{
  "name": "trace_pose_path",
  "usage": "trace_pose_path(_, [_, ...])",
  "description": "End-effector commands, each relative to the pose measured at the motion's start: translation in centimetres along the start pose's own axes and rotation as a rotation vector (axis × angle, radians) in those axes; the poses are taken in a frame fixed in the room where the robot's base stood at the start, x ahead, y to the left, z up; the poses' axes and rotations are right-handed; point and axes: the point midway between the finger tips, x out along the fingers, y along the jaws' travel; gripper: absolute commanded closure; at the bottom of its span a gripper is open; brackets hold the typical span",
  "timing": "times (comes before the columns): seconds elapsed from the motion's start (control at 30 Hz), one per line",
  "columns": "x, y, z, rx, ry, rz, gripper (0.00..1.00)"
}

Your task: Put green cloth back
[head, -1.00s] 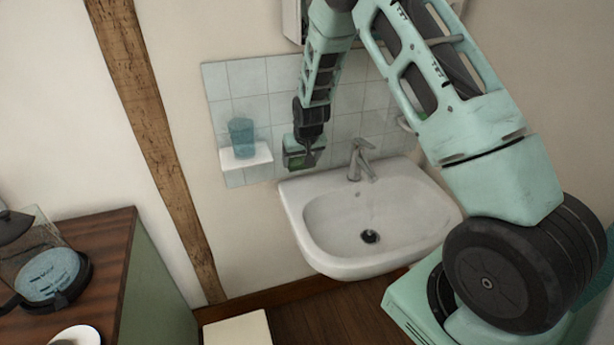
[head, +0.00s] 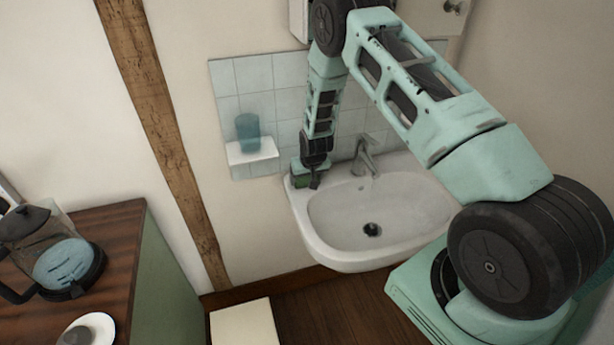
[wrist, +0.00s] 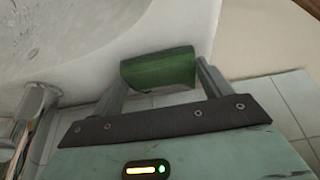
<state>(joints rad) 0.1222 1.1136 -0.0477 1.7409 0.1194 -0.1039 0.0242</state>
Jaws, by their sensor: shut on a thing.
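The green cloth (wrist: 160,70) shows in the wrist view as a small folded green block between the two fingers of my gripper (wrist: 160,85). My gripper is shut on it. In the head view, my gripper (head: 305,182) points down at the back left corner of the white sink (head: 318,240). Only a small dark green part of the cloth (head: 300,182) shows there. The cloth is at the sink's rim by the tiled wall. I cannot tell whether it touches the rim.
A chrome tap (head: 363,158) stands just right of my gripper. A white shelf (head: 252,158) with a blue cup (head: 247,132) is on the tiles to the left. A wooden-topped cabinet (head: 115,225) holds a glass coffee pot (head: 62,262). A pale box (head: 243,325) is on the floor.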

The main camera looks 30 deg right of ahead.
Motion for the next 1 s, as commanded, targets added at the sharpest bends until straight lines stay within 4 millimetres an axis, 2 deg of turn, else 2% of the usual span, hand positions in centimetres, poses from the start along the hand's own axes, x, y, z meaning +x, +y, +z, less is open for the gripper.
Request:
trace_pose_path(0.17, [0.3, 0.0, 0.2, 0.000, -0.001, 0.000, 0.41])
trace_pose_path(0.2, [0.4, 0.0, 0.2, 0.000, -0.001, 0.000, 0.20])
trace_pose_path(0.27, [0.2, 0.0, 0.1, 0.000, -0.001, 0.000, 0.03])
trace_pose_path(0.3, [0.2, 0.0, 0.1, 0.000, -0.001, 0.000, 0.01])
trace_pose_path(0.7, [-0.4, 0.0, 0.0, 0.000, 0.000, 0.000, 0.01])
trace_pose_path(0.87, [-2.5, 0.0, 0.1, -0.001, 0.001, 0.000, 0.01])
trace_pose_path(1.0, [-5.0, 0.0, 0.1, 0.000, 0.002, 0.000, 0.01])
